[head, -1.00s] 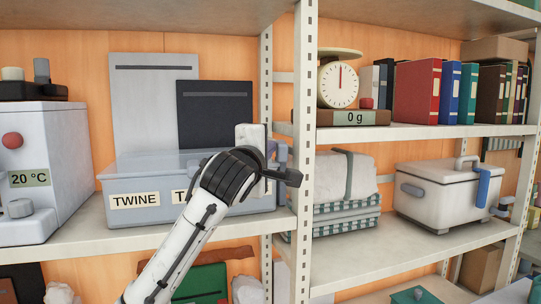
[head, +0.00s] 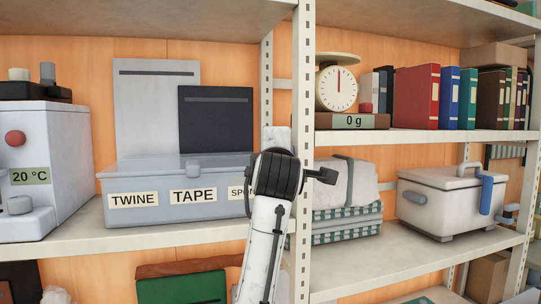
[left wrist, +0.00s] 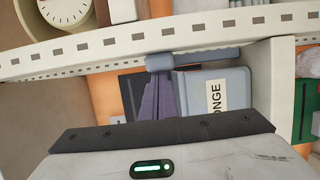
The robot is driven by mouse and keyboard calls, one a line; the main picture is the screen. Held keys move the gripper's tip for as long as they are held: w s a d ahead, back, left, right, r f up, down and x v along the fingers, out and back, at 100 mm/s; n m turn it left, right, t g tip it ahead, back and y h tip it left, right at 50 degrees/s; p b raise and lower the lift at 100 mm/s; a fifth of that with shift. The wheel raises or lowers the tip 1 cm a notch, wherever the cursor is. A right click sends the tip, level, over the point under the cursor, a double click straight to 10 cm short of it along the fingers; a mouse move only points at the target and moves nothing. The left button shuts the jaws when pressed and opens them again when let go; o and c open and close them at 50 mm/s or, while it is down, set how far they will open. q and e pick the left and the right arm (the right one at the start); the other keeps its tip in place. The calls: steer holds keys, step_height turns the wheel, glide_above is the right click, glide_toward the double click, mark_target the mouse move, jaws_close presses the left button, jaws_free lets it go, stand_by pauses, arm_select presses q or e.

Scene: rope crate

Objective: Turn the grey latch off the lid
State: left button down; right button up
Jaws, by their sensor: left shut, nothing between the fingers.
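A blue-grey crate (head: 150,207) with a lid stands on the left middle shelf, labelled TWINE, TAPE and a third label partly covered. My left gripper (head: 277,150) is to the right of this latch, in front of the crate's right end and apart from the latch. Its fingertips are hidden behind my wrist in the head view. In the left wrist view the shut, empty fingers (left wrist: 162,85) point past the crate's end (left wrist: 212,95). My right gripper is out of view.
A shelf post (head: 303,110) stands close to the right of my left gripper. Grey and dark panels (head: 215,118) lean behind the crate. A white cool box (head: 440,200) and folded cloths (head: 345,225) are on the right shelf. Free room lies before the shelves.

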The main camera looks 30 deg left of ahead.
arm_select(q)
steer(key=shift+w+d, duration=0.1)
steer(key=shift+d, duration=0.25)
steer(key=s+d+b, duration=0.1)
steer(key=s+b, duration=0.1)
steer(key=s, duration=0.9)
steer(key=shift+s+d, duration=0.3)
steer(key=shift+d, duration=0.1)
